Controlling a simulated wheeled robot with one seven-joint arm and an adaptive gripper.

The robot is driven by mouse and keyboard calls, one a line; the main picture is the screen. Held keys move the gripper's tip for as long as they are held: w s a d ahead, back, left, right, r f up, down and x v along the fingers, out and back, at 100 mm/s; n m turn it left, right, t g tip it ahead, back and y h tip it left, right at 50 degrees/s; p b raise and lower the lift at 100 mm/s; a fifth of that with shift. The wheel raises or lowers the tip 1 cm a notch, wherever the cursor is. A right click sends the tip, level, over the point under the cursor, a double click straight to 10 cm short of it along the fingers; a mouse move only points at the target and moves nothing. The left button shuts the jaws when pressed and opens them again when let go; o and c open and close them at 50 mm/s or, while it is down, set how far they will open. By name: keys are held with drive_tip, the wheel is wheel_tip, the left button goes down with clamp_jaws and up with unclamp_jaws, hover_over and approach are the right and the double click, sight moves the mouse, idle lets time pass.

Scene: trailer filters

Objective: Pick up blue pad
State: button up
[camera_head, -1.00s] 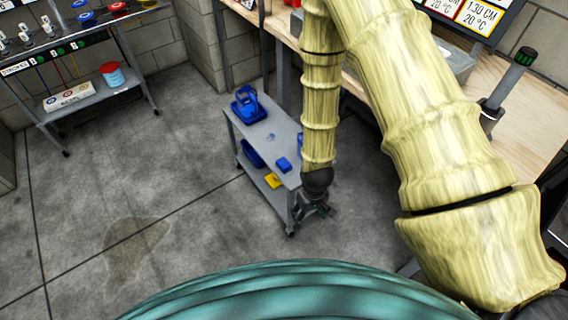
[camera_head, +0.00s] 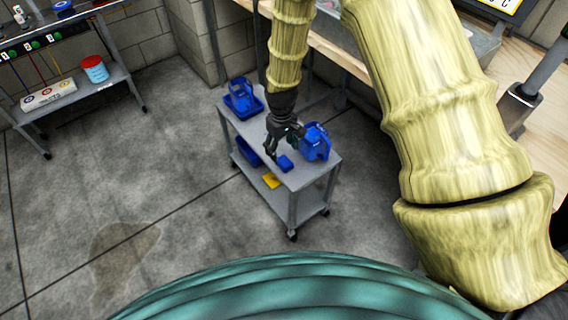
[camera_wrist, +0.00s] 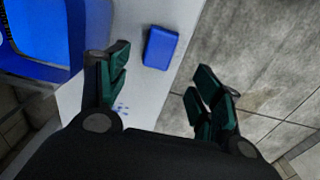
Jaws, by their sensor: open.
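The blue pad (camera_head: 285,163) is a small blue block lying flat on the top of a grey cart (camera_head: 312,176), close to its left edge. In the wrist view the blue pad (camera_wrist: 160,47) lies beyond my fingertips, between their lines and nearer the left finger. My gripper (camera_head: 279,147) hangs over the cart top, just behind and left of the pad in the head view. In the wrist view my gripper (camera_wrist: 160,75) has its green-padded fingers wide apart with nothing between them. The pad is fully visible there and apart from the fingers.
A blue bin-like object (camera_head: 315,142) stands right of my gripper; it fills the upper left of the wrist view (camera_wrist: 38,35). Another blue holder (camera_head: 242,98) stands at the cart's far end. A yellow item (camera_head: 270,180) lies on the lower shelf. Floor left of the cart is clear.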

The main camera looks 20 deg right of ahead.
sight(283, 159)
drive_tip(key=shift+d+f+b, duration=0.15)
drive_tip(key=shift+f+b, duration=0.3)
drive_tip(key=shift+f, duration=2.85)
drive_tip(key=shift+c, duration=0.2)
drive_tip(key=c, duration=1)
drive_tip(key=shift+r, duration=0.15)
drive_tip(key=shift+r, duration=0.25)
drive_tip(key=r, duration=0.3)
drive_tip(key=shift+s+p, duration=0.25)
drive_tip(key=shift+p, duration=0.1)
drive_tip(key=s+a, duration=0.1)
drive_tip(key=s, duration=0.4)
drive_tip(key=s+a+r, duration=0.1)
drive_tip(key=s, duration=0.4)
drive_tip(key=s+a+p, duration=0.1)
drive_tip(key=s, duration=0.4)
drive_tip(key=shift+a+r, duration=0.15)
drive_tip(key=shift+a, duration=0.15)
